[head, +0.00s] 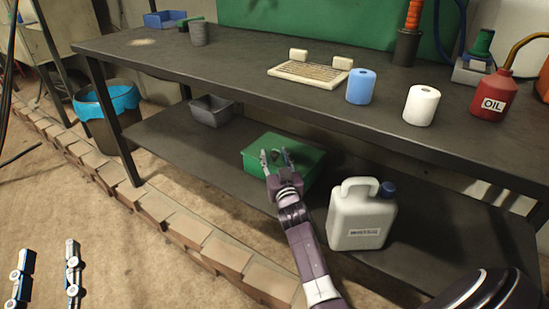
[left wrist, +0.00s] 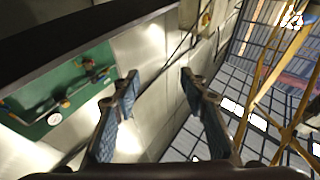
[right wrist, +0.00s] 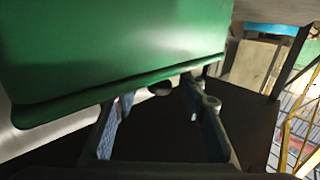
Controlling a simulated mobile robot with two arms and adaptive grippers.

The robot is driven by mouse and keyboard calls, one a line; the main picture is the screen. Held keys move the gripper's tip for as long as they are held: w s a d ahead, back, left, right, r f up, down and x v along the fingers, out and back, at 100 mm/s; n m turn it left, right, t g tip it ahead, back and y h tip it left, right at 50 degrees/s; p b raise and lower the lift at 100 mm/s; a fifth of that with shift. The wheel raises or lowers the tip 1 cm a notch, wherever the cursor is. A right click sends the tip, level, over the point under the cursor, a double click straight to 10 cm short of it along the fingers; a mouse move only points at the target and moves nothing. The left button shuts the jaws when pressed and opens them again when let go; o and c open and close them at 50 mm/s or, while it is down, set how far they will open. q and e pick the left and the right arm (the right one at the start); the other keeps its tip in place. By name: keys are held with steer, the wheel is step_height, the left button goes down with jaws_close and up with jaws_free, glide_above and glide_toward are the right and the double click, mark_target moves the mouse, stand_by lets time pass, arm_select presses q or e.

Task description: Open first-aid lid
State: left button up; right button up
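The green first-aid box (head: 306,158) lies on the lower shelf of the bench, and its lid looks shut. My right gripper (head: 275,158) is at its near side, fingers apart and pointing at the box. In the right wrist view the box's green face and rim (right wrist: 120,45) fill the upper left. The open fingertips (right wrist: 160,95) are at the rim, with a small dark part between them. I cannot tell whether they touch it. My left gripper (head: 46,262) is far off at the lower left, open and empty; the left wrist view shows its fingers (left wrist: 158,82) spread.
A white jug (head: 360,215) stands right of the box, near my right arm. A grey bin (head: 211,110) sits further left on the lower shelf (head: 165,140). Bricks (head: 200,240) line the floor in front.

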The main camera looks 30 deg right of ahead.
steer(key=shift+w+d, duration=0.1)
steer(key=shift+w, duration=0.2)
jaws_close()
